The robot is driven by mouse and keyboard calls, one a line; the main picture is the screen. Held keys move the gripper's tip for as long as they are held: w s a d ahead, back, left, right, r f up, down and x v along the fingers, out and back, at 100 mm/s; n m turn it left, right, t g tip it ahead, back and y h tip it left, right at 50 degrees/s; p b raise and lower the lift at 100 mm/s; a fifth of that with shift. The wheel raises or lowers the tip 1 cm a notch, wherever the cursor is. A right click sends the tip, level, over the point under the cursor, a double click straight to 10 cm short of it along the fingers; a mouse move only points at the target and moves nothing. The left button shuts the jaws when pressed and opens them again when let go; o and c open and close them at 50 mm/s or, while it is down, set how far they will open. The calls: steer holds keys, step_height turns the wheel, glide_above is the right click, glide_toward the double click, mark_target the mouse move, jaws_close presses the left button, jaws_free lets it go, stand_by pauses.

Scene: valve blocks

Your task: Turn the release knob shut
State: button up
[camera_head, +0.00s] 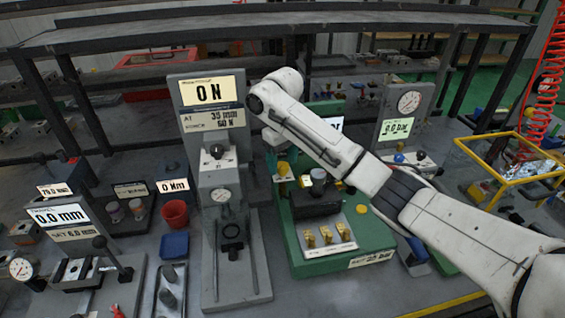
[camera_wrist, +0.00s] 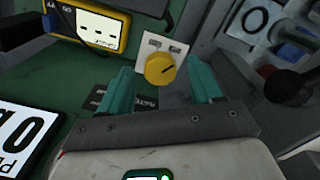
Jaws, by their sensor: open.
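In the wrist view, a round yellow knob (camera_wrist: 160,69) with a dark pointer line sits on a small white plate (camera_wrist: 178,50) with dark printed marks too small to read. The plate is on a green panel. My gripper (camera_wrist: 161,73) is open, its teal fingers standing left and right of the knob with gaps on both sides. Neither finger appears to touch it. I cannot read a label that names the release knob.
In the wrist view, a yellow-framed display (camera_wrist: 97,30) lies upper left and a black knob (camera_wrist: 288,87) lies to the right. In the head view, a grey press (camera_head: 238,270) reading 0 N stands left of the green station, and a gauge panel (camera_head: 399,129) stands right.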

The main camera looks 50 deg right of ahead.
steer(key=shift+f, duration=0.35)
steer(key=shift+c, duration=0.4)
steer(key=c, duration=1)
